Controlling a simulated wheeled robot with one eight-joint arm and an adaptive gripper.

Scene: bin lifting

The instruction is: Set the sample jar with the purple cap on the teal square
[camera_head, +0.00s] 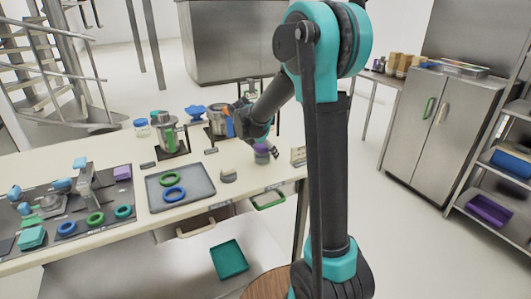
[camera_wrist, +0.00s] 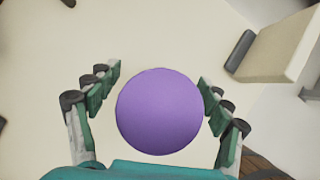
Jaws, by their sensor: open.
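The sample jar's purple cap (camera_wrist: 160,112) fills the middle of the wrist view, seen from above; its body is hidden there. In the head view the jar (camera_head: 262,157) stands near the table's right end, partly covered by my gripper (camera_head: 264,147). In the wrist view my gripper (camera_wrist: 161,93) is open, with fingers left and right of the cap and gaps showing at both sides. A teal square tray-like thing (camera_head: 229,259) lies low, below the table front; I cannot tell whether it is the task's teal square.
A grey tray (camera_head: 205,200) with blue and green rings lies left of the jar. A small grey round piece (camera_head: 228,176) is near the front edge. A pale block (camera_head: 298,156) stands right of the jar, and also shows in the wrist view (camera_wrist: 280,45). Metal pots stand behind.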

